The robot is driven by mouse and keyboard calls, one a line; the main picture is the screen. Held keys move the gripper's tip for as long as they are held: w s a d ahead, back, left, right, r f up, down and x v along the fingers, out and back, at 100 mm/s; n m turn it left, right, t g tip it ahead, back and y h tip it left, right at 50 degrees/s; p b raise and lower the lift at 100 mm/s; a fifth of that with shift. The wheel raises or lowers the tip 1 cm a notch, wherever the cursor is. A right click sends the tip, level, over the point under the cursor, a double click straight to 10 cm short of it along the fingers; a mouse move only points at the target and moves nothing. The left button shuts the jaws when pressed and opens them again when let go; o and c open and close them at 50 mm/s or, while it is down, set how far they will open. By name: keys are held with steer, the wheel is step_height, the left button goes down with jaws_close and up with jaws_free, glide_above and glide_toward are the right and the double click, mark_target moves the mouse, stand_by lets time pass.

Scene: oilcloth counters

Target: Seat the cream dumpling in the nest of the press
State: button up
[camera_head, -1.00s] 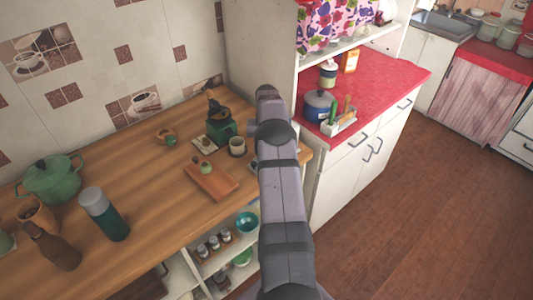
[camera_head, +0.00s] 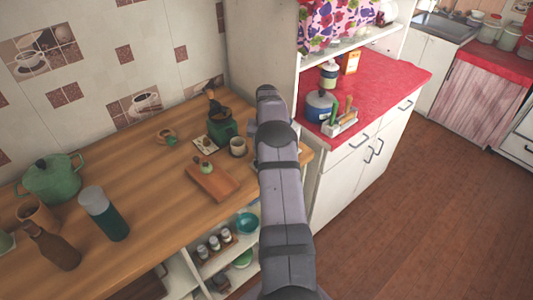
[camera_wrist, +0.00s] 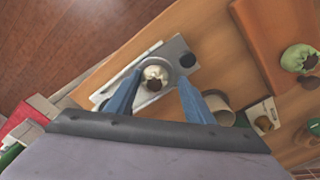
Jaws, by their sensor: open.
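The cream dumpling (camera_wrist: 156,73), pale with a dark top, lies on the grey press (camera_wrist: 112,90) in the wrist view. It is at the press's round nest (camera_wrist: 188,57), overlapping the ring; I cannot tell whether it is fully seated. My gripper (camera_wrist: 160,98) is open, with one blue finger on each side of the dumpling and gaps showing between. In the head view my arm hides the dumpling, the gripper and most of the press.
A brown tray (camera_head: 212,184) holds a green dumpling (camera_head: 207,166). A cup (camera_head: 238,146) stands close to the gripper, and a green grinder (camera_head: 222,127) stands behind. A flask (camera_head: 104,214), a bottle (camera_head: 52,246) and a green pot (camera_head: 52,178) are at left. The wooden counter (camera_head: 150,185) is clear mid-left.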

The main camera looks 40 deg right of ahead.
steer(key=shift+s+a+f, duration=0.2)
steer(key=shift+s+f, duration=0.35)
steer(key=shift+f, duration=0.15)
steer(key=shift+d+r+p, duration=0.1)
steer(key=shift+r+p, duration=0.6)
steer(key=shift+r, duration=0.05)
steer(key=shift+w+d+r+b, duration=0.15)
steer(key=shift+r+b, duration=0.2)
steer(key=shift+b, duration=0.45)
step_height(320, 180, up, 11)
steer(key=b, duration=0.2)
steer(key=shift+w+r, duration=0.15)
steer(key=shift+r, duration=0.05)
steer(key=shift+a, duration=0.2)
